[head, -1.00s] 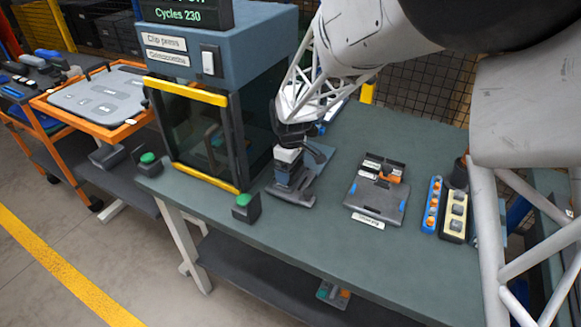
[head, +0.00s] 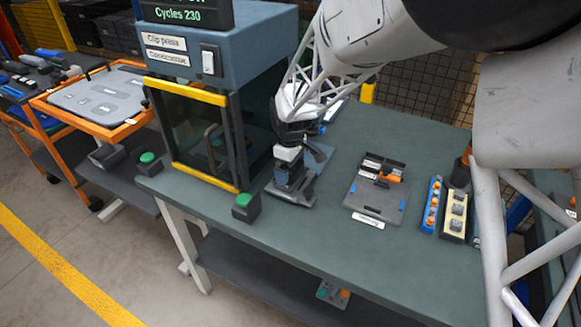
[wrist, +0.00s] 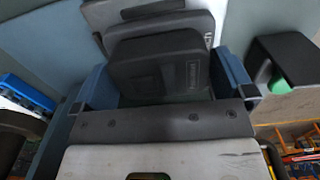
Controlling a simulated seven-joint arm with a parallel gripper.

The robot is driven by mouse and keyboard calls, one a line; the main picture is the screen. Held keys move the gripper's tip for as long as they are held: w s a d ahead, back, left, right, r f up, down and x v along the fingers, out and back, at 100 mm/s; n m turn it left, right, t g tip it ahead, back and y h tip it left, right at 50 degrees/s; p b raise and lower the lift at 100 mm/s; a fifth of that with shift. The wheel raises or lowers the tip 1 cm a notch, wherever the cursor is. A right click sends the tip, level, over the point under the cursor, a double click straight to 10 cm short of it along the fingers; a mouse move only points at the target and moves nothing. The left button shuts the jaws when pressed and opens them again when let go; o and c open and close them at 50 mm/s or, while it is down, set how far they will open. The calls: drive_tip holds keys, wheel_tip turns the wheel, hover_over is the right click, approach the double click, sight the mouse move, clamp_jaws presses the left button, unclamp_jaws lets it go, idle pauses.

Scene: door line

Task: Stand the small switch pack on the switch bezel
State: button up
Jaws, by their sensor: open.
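My gripper (head: 289,146) is low over the bench beside the clip press. In the wrist view its two blue fingers stand apart on either side of a dark block, which looks like the small switch pack (wrist: 160,68). I cannot tell whether either finger touches it. In the head view the pack (head: 285,173) is a dark block just under the gripper, partly hidden by it. It appears upright on the dark, flat switch bezel (head: 293,198), but the contact between them is hidden. Part of a grey panel, perhaps the bezel, shows behind the pack in the wrist view.
The clip press (head: 210,110) stands just left of my gripper. A green-button box (head: 245,207) sits at the bench's front edge. To the right are a grey tray (head: 374,200), a blue strip with orange pieces (head: 431,206) and a cream holder (head: 454,216). Bare bench lies between.

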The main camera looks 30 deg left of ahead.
drive_tip(key=shift+r, duration=3.65)
drive_tip(key=shift+d, duration=0.1)
drive_tip(key=shift+d+r, duration=0.15)
drive_tip(key=shift+d, duration=0.05)
drive_tip(key=s+d+r+m, duration=0.2)
drive_tip(key=d+r+m, duration=0.15)
drive_tip(key=d, duration=0.65)
drive_tip(key=s+d+r+m+t, duration=0.15)
drive_tip(key=d+r, duration=0.35)
drive_tip(key=d, duration=0.5)
drive_tip(key=s+d+r+m, duration=0.2)
drive_tip(key=d+r+m, duration=0.2)
drive_tip(key=d, duration=0.6)
drive_tip(key=s+d+m+t, duration=0.1)
drive_tip(key=s+d+m, duration=0.8)
drive_tip(key=s+d, duration=1)
drive_tip(key=shift+s+d+f, duration=0.25)
drive_tip(key=shift+s+d, duration=0.1)
drive_tip(key=shift+d, duration=0.55)
